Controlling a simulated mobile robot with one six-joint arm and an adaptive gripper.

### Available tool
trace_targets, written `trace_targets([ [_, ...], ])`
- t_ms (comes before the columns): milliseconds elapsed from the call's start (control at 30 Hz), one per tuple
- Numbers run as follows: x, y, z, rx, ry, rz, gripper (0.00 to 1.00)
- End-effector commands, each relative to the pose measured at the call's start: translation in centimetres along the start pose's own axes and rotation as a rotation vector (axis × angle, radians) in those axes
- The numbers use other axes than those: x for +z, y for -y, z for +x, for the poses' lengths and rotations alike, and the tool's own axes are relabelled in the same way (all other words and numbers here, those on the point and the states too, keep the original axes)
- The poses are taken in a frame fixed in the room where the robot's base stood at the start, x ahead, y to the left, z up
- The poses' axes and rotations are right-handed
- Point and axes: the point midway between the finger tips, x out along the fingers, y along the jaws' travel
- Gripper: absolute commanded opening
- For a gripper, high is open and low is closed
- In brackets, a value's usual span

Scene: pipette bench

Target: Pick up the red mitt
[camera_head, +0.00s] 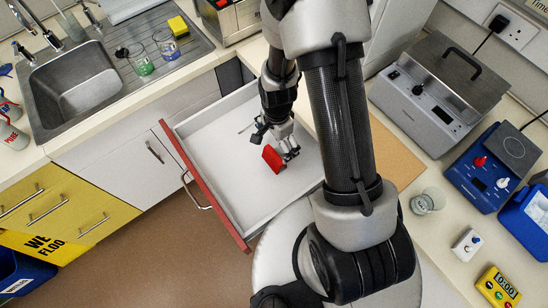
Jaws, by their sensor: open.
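The red mitt (273,158) is a small red object inside an open white drawer (235,185) with a red front. My gripper (288,155) reaches down into the drawer, close beside the mitt on its right. The jaws are open. The fingers overlap the mitt's right edge in the picture, and I cannot tell whether they touch it. My arm hides the drawer's right part.
The drawer's walls surround my gripper. The bench on the right carries a water bath (439,90), a blue stirrer (492,165), a glass beaker (428,201) and a yellow timer (497,288). A sink (70,90) is at the left. The drawer floor left of the mitt is mostly clear.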

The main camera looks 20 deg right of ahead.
Motion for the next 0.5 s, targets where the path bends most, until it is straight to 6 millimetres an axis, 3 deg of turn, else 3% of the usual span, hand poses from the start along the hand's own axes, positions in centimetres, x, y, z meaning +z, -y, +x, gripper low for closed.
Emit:
trace_targets([
  [33, 0.0, -0.1, 1.3, 0.002, 0.001, 0.000, 0.98],
  [133, 0.0, 0.0, 2.8, 0.001, 0.000, -0.001, 0.98],
  [500, 0.0, -0.1, 5.4, 0.000, 0.000, -0.001, 0.98],
])
